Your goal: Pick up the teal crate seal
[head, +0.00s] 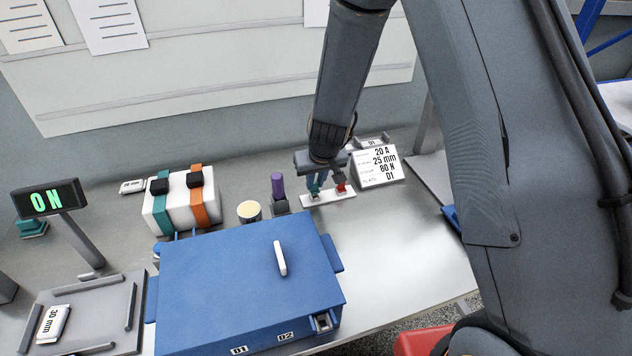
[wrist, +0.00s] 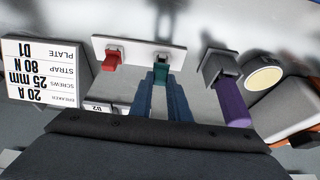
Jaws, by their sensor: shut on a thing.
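The teal crate seal (wrist: 160,72) is in the wrist view, at the right slot of a white holder strip (wrist: 138,50). My gripper (wrist: 164,88) is shut on it, with both blue-grey fingers close together at the seal. In the head view my gripper (head: 318,184) is low over the same white strip (head: 335,199), and the fingers largely hide the seal. The seal appears still at the strip; I cannot tell whether it has lifted clear. A red seal (wrist: 112,58) stands beside it on the strip, apart from my fingers.
A purple-handled tool (head: 278,186) in a dark stand and a round cream-topped container (head: 249,211) are left of my gripper. A label sign (head: 377,166) stands close on the right. The blue crate (head: 230,290) with a white lid handle is in front. The bench right of the crate is clear.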

